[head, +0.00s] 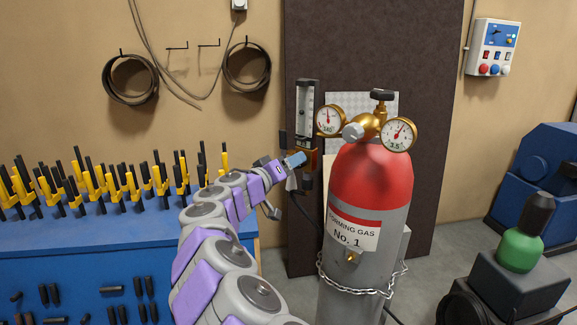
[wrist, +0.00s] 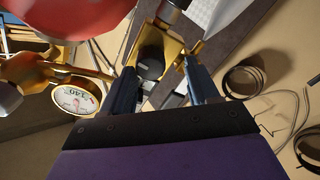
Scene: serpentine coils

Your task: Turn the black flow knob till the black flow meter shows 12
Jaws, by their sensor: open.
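The black flow meter (head: 305,105) stands upright left of the red cylinder's gauges. Its reading is too small to make out. A brass block (wrist: 172,44) at its foot shows in the wrist view. The black flow knob (wrist: 150,66) sits at this block, between the two blue fingers. My gripper (wrist: 158,74) is open, with a finger on either side of the knob; I cannot tell whether either touches it. In the head view my gripper (head: 294,160) is at the foot of the flow meter and hides the knob at least in part.
The red-topped cylinder (head: 370,180) with two gauges and a brass regulator (head: 368,126) stands close right of my gripper. A chain (head: 360,284) rings it. A blue bench (head: 120,240) with yellow-and-black clamps is at left. A green bottle (head: 520,250) is at lower right.

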